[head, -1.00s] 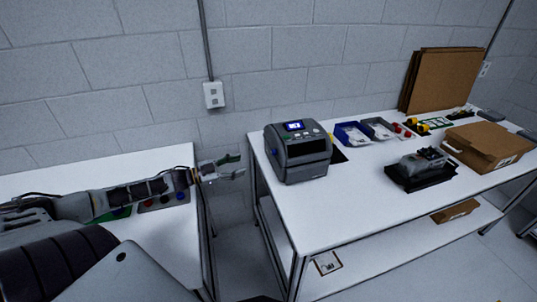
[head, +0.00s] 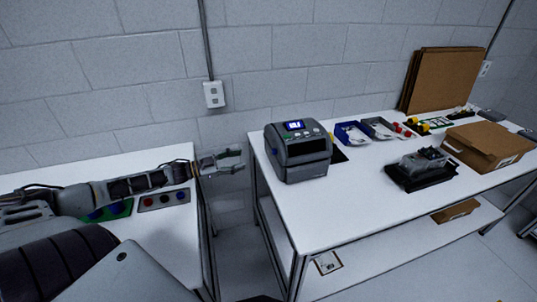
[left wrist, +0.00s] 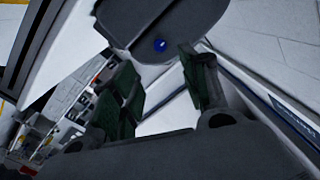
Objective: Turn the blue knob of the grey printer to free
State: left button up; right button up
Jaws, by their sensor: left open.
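The grey printer (head: 300,152) stands on the left end of the right-hand white table, with a small lit screen on top. Its blue knob (head: 274,153) is on its left side. My left gripper (head: 240,160) is open and empty, over the gap between the two tables, left of the knob and apart from it. In the left wrist view the blue knob (left wrist: 160,45) shows on the dark printer side, beyond and between the open green-padded fingers (left wrist: 157,62). The knob's setting is too small to read. My right gripper is not in view.
On the left table (head: 140,160) under my left arm lie a green panel (head: 120,210) and a grey panel (head: 165,199) with round knobs. Right of the printer are a blue bin (head: 352,134), a cardboard box (head: 486,146) and a black tray (head: 420,180). The table front is clear.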

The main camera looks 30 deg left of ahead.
pick_arm(q)
jog(key=b, duration=0.1)
send_near(274, 152)
jog(key=shift+w, duration=1.15)
jog(key=x, duration=0.6)
jog(key=shift+d+f, duration=0.25)
jog(key=shift+f, duration=0.15)
dwell(0.3)
jog(key=shift+c, duration=0.3)
grip_shut()
